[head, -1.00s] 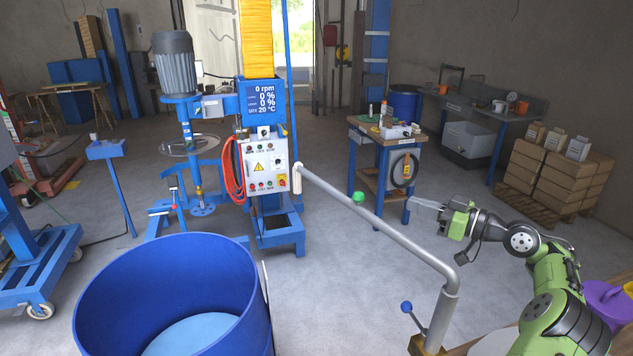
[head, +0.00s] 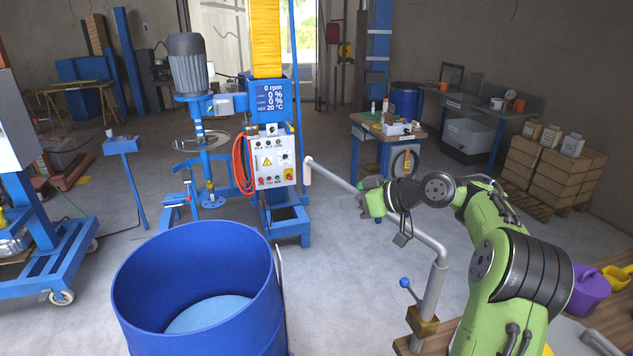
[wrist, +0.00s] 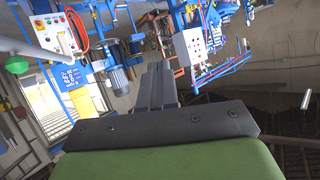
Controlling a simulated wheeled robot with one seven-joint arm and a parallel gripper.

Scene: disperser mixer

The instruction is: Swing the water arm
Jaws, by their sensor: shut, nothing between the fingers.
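The water arm (head: 435,246) is a grey pipe on an upright post. A blue-knobbed lever (head: 405,283) sits at the post. My gripper (head: 366,203) is in front of the middle of the pipe in the head view and hides part of it; contact cannot be told. In the wrist view my gripper's dark fingers (wrist: 159,84) are together and empty. A green knob (wrist: 17,64) shows at that view's left edge.
The open blue drum (head: 200,285) stands at front left. The blue mixer with its control panel (head: 268,165) stands behind it. A small worktable (head: 385,130) is behind my gripper. Floor between drum and post is clear.

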